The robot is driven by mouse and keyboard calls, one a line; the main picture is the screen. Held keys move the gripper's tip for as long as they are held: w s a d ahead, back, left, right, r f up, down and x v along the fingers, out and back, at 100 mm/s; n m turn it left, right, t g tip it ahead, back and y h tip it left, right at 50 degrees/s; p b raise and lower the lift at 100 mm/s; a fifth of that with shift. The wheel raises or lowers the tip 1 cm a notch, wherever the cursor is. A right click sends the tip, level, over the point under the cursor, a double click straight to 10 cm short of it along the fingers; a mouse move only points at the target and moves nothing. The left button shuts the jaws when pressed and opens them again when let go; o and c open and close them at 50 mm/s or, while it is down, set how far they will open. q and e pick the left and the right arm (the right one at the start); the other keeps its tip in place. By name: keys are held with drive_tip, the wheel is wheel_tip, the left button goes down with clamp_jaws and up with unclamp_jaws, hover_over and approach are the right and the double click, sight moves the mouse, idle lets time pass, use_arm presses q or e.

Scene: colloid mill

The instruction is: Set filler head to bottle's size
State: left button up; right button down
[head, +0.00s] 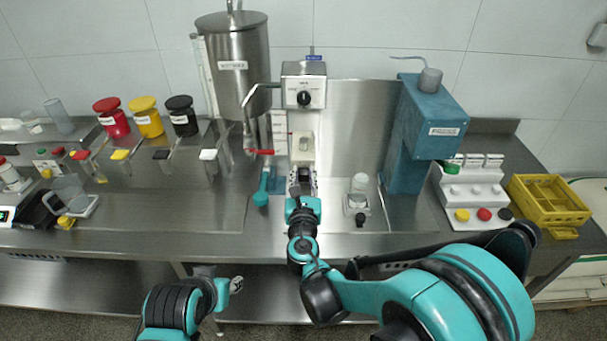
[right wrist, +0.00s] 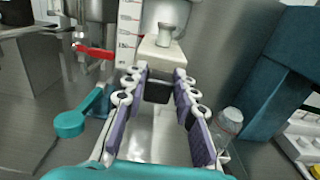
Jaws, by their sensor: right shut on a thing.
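The filler head, a cream block (head: 303,146) with a round knob on top, sits on the column below the grey control box (head: 304,88). It also shows in the right wrist view (right wrist: 161,54), beside a white graduated scale (right wrist: 128,32). My right gripper (head: 302,173) is just below the block, shut on a dark part (right wrist: 157,91) under its front; the fingers stand apart around that part. A clear bottle (head: 360,183) stands upright on a small base at the right. My left gripper (head: 237,284) hangs low before the bench; its jaws are too small to read.
A blue press (head: 430,118) stands right of the bottle. A red-handled tap (head: 262,152) and a teal scoop-like part (head: 262,190) lie close left of my right gripper. A steel hopper (head: 237,70) rises behind. The left bench top has open room.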

drive_tip(key=c, duration=1.2)
unclamp_jaws()
drive_tip(key=s, duration=1.2)
